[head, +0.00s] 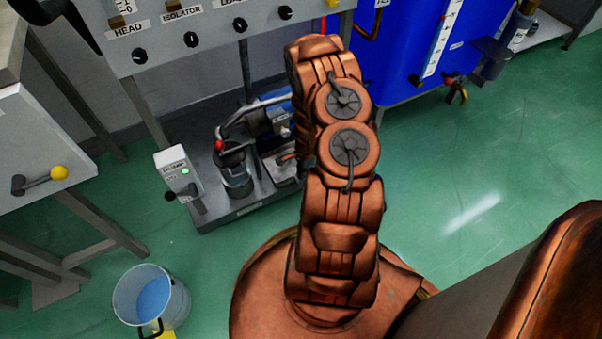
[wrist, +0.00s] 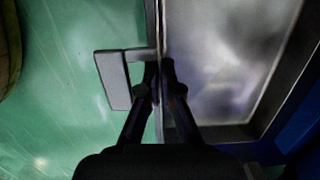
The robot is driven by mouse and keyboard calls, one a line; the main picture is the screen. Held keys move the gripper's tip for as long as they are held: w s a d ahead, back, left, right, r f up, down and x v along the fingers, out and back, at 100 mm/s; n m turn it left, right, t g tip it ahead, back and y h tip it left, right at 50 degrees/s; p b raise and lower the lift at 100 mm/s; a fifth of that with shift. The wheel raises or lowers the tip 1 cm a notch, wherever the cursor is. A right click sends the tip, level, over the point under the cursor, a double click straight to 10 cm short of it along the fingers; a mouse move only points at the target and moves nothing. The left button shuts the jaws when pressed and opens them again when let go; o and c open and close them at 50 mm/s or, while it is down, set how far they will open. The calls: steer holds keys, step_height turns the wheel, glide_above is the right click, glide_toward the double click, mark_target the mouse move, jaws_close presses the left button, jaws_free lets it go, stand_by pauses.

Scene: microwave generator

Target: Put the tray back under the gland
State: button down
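In the wrist view a shallow grey metal tray (wrist: 225,60) with a raised rim and a shiny floor fills the right half. A flat grey handle plate (wrist: 114,80) sticks out on its left side on a short stem. My gripper (wrist: 160,68) has its dark fingertips close together, one on each side of the tray's left rim beside the stem. Whether they press on it I cannot tell. In the head view my arm hides the gripper and the tray. The pump unit (head: 275,122) stands left of my arm; its gland is not clearly visible.
The pump's grey base (head: 228,206) sits on the green floor, with a control box (head: 178,172) at its left. A bucket (head: 150,299) of blue liquid stands front left. A blue tank (head: 400,45) is behind my arm. Floor on the right (head: 520,150) is clear.

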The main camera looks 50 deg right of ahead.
steer(key=c, duration=1.3)
jaws_free()
steer(key=shift+r, duration=0.1)
